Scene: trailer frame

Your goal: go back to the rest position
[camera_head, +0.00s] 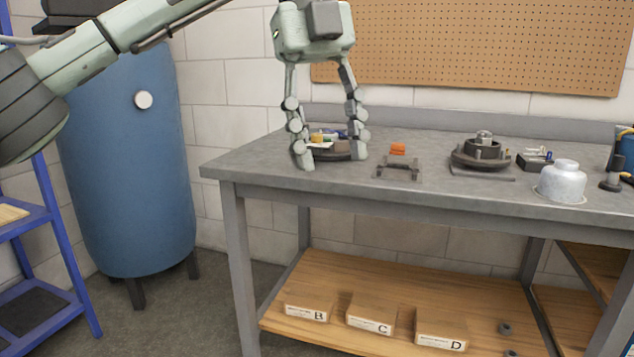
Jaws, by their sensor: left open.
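My left gripper (330,158) hangs from my left arm, which comes in from the upper left. Its two long jointed fingers point down over the left end of the grey workbench (235,167). The fingers are spread apart, and nothing is held between them. Behind and between the fingertips is a dark round tray (330,153) with small coloured items in it, partly hidden by the fingers. I cannot tell whether the fingertips touch the bench. My right gripper is not in view.
On the bench stand a small stand with an orange piece (398,150), a dark round fixture (480,152) and a white jar (562,180). Boxes marked B (310,298), C (371,311) and D (441,325) lie on the lower shelf. A blue tank (130,190) and blue rack (65,240) stand left.

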